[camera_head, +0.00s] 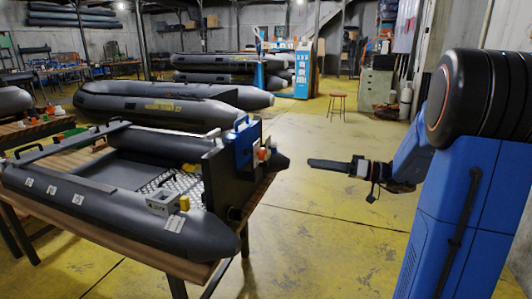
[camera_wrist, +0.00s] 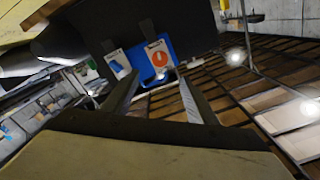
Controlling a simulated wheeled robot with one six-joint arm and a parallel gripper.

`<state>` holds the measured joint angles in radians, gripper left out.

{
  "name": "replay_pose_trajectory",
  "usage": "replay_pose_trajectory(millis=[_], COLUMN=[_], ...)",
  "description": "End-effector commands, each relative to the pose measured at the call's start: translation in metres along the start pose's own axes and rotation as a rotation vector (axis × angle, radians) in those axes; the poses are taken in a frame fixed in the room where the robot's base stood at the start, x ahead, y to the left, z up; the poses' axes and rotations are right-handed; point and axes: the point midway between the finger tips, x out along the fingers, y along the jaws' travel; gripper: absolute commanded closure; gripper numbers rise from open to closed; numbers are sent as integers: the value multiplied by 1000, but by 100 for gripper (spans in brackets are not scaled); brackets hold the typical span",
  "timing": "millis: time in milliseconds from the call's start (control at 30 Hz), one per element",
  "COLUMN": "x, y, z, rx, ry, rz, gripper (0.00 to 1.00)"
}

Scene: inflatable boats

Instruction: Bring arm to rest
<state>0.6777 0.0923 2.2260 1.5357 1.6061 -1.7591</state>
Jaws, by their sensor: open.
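My gripper (camera_head: 314,163) extends left from my blue arm at the right of the head view. It is in the air, just right of the near boat's stern and apart from it. In the wrist view my gripper (camera_wrist: 155,90) shows its two fingers spread, with nothing held between them. Beyond the fingertips is the boat's dark transom with a blue part (camera_wrist: 151,62) that bears a red round mark.
A dark grey inflatable boat (camera_head: 110,205) rests on a wooden-topped table (camera_head: 190,268) at left. More boats (camera_head: 165,104), a stool (camera_head: 338,104) and a blue cabinet (camera_head: 303,75) stand behind. The yellow floor (camera_head: 315,235) below my gripper is clear.

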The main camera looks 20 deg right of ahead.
Motion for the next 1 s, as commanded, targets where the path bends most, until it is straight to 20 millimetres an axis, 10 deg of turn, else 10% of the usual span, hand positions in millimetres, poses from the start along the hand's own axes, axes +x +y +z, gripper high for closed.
replay_pose_trajectory(millis=[233,533,1000], x=[18,45,-8], y=[-28,-116,-194], z=[21,116,232], rx=[56,243,293], ry=[-106,-509,-916], rz=[-9,82,531], gripper=[47,47,47])
